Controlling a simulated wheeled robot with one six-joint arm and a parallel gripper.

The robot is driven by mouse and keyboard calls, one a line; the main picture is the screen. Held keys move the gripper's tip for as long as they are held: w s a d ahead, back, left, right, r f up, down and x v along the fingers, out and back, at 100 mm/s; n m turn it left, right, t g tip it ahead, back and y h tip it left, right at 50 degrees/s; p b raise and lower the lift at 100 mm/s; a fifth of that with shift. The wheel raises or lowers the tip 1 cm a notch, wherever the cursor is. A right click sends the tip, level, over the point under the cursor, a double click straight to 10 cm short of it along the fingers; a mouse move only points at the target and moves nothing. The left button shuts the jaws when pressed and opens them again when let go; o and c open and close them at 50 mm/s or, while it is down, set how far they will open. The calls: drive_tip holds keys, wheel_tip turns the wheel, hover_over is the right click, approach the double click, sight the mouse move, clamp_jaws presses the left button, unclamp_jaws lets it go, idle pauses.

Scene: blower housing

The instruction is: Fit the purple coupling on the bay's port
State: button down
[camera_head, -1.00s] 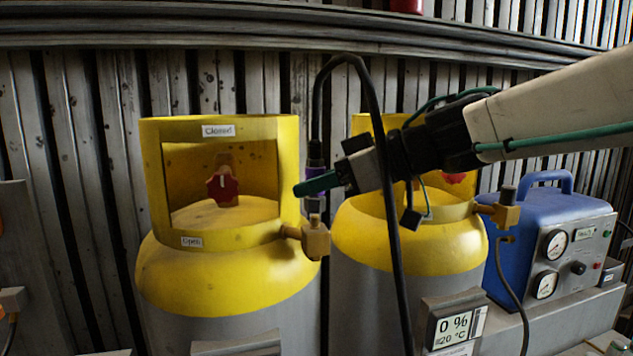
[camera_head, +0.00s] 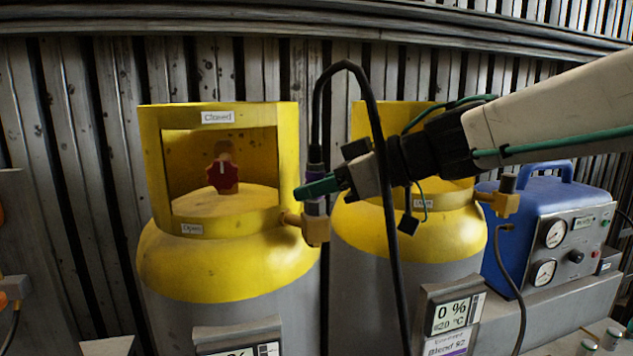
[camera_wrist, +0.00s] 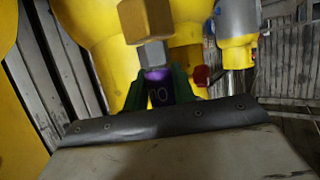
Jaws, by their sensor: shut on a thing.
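My gripper (camera_head: 317,188), with green fingertips, is shut on the purple coupling (camera_head: 315,170) at the end of a black hose. The coupling is upright, directly above the brass port (camera_head: 316,229) on the right side of the left yellow-topped cylinder. In the wrist view the coupling (camera_wrist: 158,88) sits between the green fingers (camera_wrist: 157,92). Its end meets a grey hex fitting (camera_wrist: 152,55) that joins the brass block (camera_wrist: 146,20). The fingers partly hide the coupling, and I cannot tell how far it is seated.
The left cylinder (camera_head: 230,262) has a red knob (camera_head: 222,175) inside its collar. A second cylinder (camera_head: 375,236) stands right of it, behind the looping black hose (camera_head: 377,130). A blue machine with gauges (camera_head: 540,240) stands at the right. A ribbed metal wall is behind.

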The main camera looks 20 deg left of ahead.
drive_tip(key=shift+f, duration=0.1)
drive_tip(key=c, duration=1.1)
unclamp_jaws()
drive_tip(key=shift+o, duration=0.2)
drive_tip(key=shift+d, duration=0.1)
drive_tip(key=v, duration=0.7)
drive_tip(key=shift+d, duration=0.3)
drive_tip(key=shift+r, duration=0.2)
